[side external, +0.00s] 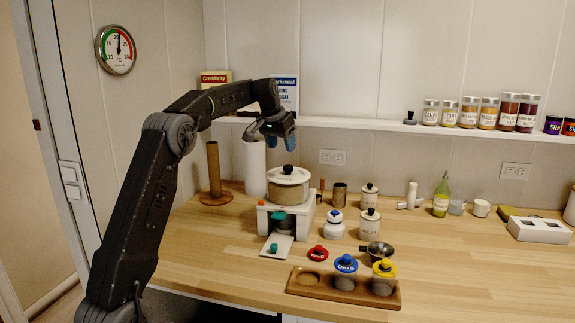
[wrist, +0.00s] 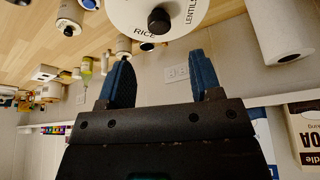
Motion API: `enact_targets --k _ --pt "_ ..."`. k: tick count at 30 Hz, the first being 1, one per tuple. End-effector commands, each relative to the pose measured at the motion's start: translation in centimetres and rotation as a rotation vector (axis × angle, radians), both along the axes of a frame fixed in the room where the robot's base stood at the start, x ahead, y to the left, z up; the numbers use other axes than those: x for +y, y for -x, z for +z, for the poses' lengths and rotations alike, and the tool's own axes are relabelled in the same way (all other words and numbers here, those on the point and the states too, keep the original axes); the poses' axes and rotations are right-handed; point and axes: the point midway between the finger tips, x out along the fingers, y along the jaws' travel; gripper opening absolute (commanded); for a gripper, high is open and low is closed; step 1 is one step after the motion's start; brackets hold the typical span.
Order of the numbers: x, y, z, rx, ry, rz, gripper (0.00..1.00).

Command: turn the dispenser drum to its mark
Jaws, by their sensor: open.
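The dispenser drum (side external: 288,190) is a round cream drum on a white stand (side external: 290,215) on the wooden counter. Its white top carries a black knob, which also shows in the wrist view (wrist: 159,20); words on that top include "RICE" and "LENTILS". I cannot make out the mark. My gripper (side external: 265,133) is above and slightly left of the drum, apart from it. In the wrist view its two blue fingers (wrist: 162,82) are spread with nothing between them, and the drum top lies beyond the fingertips.
A wooden tray (side external: 300,289) with blue- and yellow-lidded jars is in front. A paper roll (side external: 254,168) stands behind left. A shelf (side external: 390,127) of jars runs along the wall.

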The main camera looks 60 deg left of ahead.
Motion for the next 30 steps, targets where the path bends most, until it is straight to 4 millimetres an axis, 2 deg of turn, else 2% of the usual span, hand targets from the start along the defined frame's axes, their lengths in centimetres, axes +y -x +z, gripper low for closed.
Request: enact_targets --k 1,6,12,17,25,30 --pt "0.1 -0.4 -1.2 0.004 0.004 -0.001 0.59" --pt "0.6 -1.6 -4.2 0.003 0.002 -0.001 0.59" --pt "1.0 -2.5 -6.6 0.001 0.001 -0.001 0.59" --pt "1.2 -2.8 -7.5 0.0 0.0 -0.001 0.59" --pt "1.2 -2.9 -7.5 0.0 0.0 -0.001 0.59" --pt "1.2 -2.9 -7.5 -0.001 -0.001 -0.001 0.43"
